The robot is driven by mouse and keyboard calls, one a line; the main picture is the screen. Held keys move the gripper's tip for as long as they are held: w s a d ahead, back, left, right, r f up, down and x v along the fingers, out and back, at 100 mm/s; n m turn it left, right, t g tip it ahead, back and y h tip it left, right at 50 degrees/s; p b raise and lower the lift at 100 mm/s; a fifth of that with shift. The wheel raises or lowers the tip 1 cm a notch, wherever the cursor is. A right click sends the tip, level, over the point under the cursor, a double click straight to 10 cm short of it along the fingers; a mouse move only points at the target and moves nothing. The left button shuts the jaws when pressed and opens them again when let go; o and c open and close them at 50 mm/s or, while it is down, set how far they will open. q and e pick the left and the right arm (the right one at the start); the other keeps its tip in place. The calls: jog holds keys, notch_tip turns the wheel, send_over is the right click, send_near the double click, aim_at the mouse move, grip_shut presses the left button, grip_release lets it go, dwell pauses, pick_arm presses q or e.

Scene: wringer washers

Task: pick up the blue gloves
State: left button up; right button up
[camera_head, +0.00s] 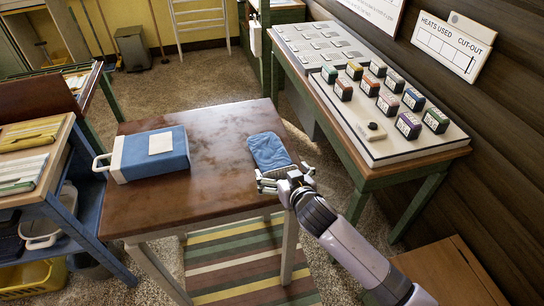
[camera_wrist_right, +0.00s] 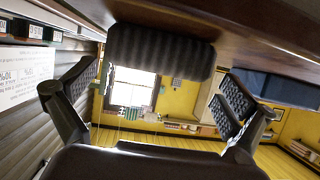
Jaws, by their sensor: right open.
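The blue gloves (camera_head: 268,150) lie as a flat blue bundle near the right edge of the brown wooden table (camera_head: 215,190). My right gripper (camera_head: 285,178) is at the table's right front corner, just on the near side of the gloves. Its fingers are spread and hold nothing. Whether the fingers touch the gloves is unclear. My left gripper is not in view.
A blue box with a white handle (camera_head: 150,153) stands on the table's left side. On the right, a green-legged bench (camera_head: 375,175) holds a panel with several coloured blocks (camera_head: 388,82). A shelf unit (camera_head: 78,205) stands at left. The middle of the table is clear.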

aim_at(279, 167)
jog(key=shift+x, duration=2.3)
jog(key=shift+d, duration=0.15)
jog(key=shift+c, duration=0.6)
jog(key=c, duration=0.8)
jog(key=shift+c, duration=0.3)
jog(key=shift+r, duration=0.1)
